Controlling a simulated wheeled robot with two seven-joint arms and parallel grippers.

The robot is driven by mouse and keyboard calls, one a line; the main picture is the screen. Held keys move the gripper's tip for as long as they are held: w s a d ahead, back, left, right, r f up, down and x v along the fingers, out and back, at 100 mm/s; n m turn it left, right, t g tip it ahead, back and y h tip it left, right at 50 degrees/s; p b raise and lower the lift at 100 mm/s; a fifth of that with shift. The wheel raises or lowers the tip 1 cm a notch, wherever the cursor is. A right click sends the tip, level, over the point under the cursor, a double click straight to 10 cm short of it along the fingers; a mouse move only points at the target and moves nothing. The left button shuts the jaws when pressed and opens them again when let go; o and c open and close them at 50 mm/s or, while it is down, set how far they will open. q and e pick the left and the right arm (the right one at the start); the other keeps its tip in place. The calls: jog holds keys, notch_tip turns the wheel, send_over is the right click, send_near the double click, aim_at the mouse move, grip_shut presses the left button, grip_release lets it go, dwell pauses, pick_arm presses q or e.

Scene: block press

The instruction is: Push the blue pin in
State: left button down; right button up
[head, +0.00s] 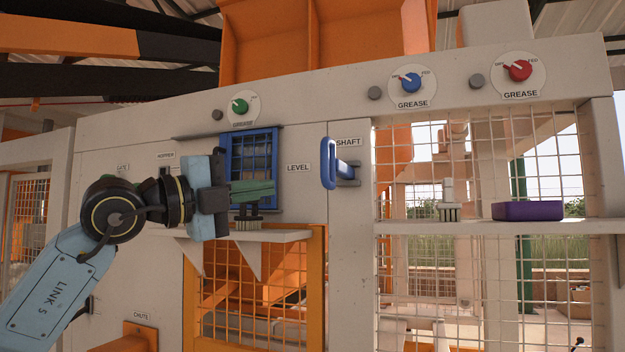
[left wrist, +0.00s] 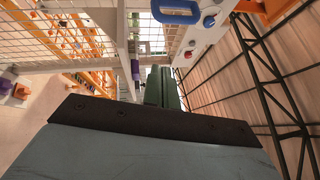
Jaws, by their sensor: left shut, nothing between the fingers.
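A blue loop handle (head: 328,163), the only thing I can take as the blue pin, stands out from the pale panel on a short blue stem beside the SHAFT label. It also shows at the top of the left wrist view (left wrist: 176,17). My left gripper (head: 271,188) has green fingers, shut and empty, pointing right. In the head view they appear in front of the blue-framed barred window, left of the handle, with a gap between. The fingers (left wrist: 161,72) also show in the left wrist view. My right gripper is in neither view.
A pale shelf (head: 288,236) with a brush (head: 249,222) is below the gripper. An orange mesh door (head: 318,290) is under it. Green (head: 240,106), blue (head: 411,82) and red (head: 520,70) grease knobs line the top. A purple tray (head: 527,211) sits on the right shelf.

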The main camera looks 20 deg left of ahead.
pick_arm(q)
jog(key=w+a+p+x, duration=0.1)
jog(key=p+x, duration=0.5)
jog(key=x, duration=0.6)
jog(key=shift+w+a+r, duration=0.35)
jog(key=shift+w+a, duration=0.05)
jog(key=shift+w, duration=0.2)
jog(key=shift+a, duration=0.1)
